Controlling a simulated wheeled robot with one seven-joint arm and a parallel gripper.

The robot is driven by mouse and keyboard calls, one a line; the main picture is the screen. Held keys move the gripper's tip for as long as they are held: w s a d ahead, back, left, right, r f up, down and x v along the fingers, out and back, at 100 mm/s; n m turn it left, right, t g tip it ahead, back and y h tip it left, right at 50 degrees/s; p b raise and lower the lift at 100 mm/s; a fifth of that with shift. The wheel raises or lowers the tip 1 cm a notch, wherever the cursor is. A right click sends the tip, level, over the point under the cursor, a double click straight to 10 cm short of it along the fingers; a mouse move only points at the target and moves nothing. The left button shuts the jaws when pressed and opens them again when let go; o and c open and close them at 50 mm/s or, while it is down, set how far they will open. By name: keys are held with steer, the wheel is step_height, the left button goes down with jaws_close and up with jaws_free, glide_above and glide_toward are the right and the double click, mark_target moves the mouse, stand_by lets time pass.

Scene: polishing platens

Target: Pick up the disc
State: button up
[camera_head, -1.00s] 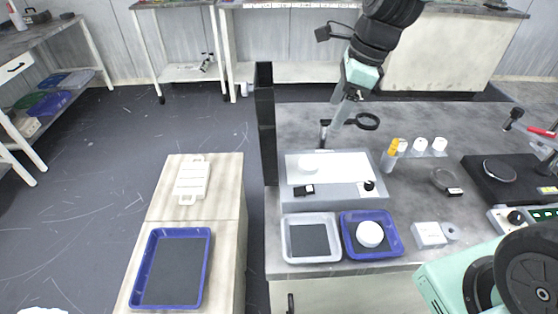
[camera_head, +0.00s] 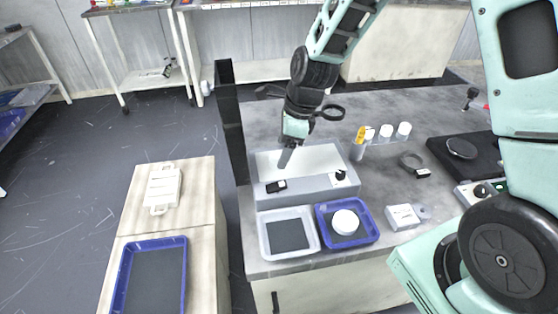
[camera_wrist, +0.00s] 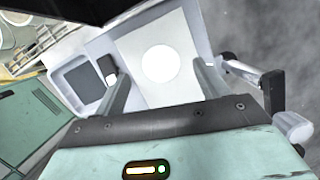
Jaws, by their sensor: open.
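A white round disc (camera_wrist: 162,65) lies flat on the pale top of a grey box (camera_wrist: 180,20) in the wrist view. In the head view my gripper and arm hide that disc on the box (camera_head: 325,186). My gripper (camera_wrist: 160,72) is open and empty; its two fingers show on either side of the disc in the wrist view, and I cannot tell how high they are above it. In the head view my gripper (camera_head: 285,160) points down over the left part of the box top. Another white round piece (camera_head: 345,221) sits in a blue tray (camera_head: 372,237).
A grey tray with a dark mat (camera_head: 262,240) stands in front of the box. A small black item (camera_head: 276,186) is on the box front. A tall dark panel (camera_head: 231,125) stands to the left, and a ring on a stand (camera_head: 333,112) behind. White-capped bottles (camera_head: 385,131) are to the right.

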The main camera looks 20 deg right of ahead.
steer(key=shift+x, duration=1.5)
steer(key=shift+w, duration=0.1)
steer(key=c, duration=1.1)
